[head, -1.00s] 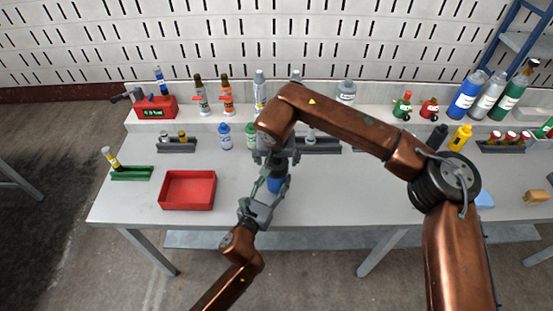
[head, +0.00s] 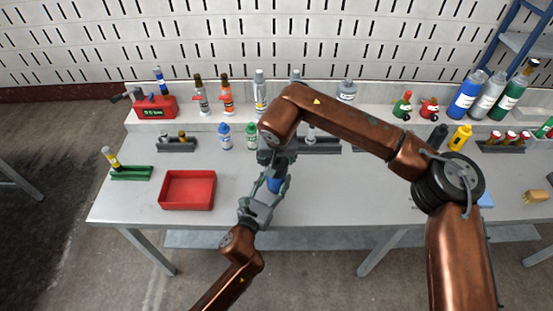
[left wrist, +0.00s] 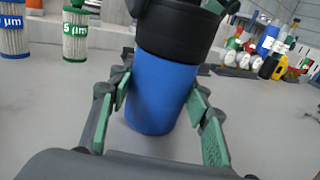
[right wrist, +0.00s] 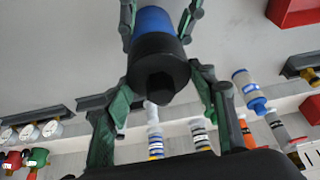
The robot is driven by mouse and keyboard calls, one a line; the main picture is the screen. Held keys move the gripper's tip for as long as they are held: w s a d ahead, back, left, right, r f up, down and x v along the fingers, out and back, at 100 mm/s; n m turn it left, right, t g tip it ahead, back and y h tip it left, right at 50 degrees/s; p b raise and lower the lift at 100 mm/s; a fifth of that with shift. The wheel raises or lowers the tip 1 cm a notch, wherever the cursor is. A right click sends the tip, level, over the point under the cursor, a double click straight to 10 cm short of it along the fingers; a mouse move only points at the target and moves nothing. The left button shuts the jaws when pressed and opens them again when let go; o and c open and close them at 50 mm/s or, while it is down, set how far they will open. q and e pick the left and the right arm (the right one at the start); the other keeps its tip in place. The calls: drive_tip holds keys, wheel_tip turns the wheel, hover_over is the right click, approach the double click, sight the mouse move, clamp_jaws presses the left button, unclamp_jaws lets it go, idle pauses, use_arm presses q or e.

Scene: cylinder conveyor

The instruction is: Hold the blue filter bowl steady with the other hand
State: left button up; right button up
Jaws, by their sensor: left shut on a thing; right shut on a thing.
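The blue filter bowl (left wrist: 160,90) stands near upright over the table, with a black cap (left wrist: 178,35) on its top. It also shows in the head view (head: 274,185) and in the right wrist view (right wrist: 154,22). My left gripper (left wrist: 160,108) is shut on the blue bowl, a green-padded finger on each side. My right gripper (right wrist: 163,95) is shut on the black cap, from the opposite end. In the head view, the right arm hides much of the cap. I cannot tell whether the bowl touches the table.
A red tray (head: 187,190) lies left of the grippers. White filter cartridges with blue (head: 225,136) and green (head: 251,136) tops stand behind, near a dark rack (head: 318,146). Bottles line the back shelf. The front table strip right of the grippers is clear.

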drive_tip(key=n+y, duration=0.1)
drive_tip(key=n, duration=0.4)
drive_tip(key=shift+d+g+y, duration=0.1)
drive_tip(key=shift+g+y, duration=0.3)
drive_tip(key=o, duration=1.3)
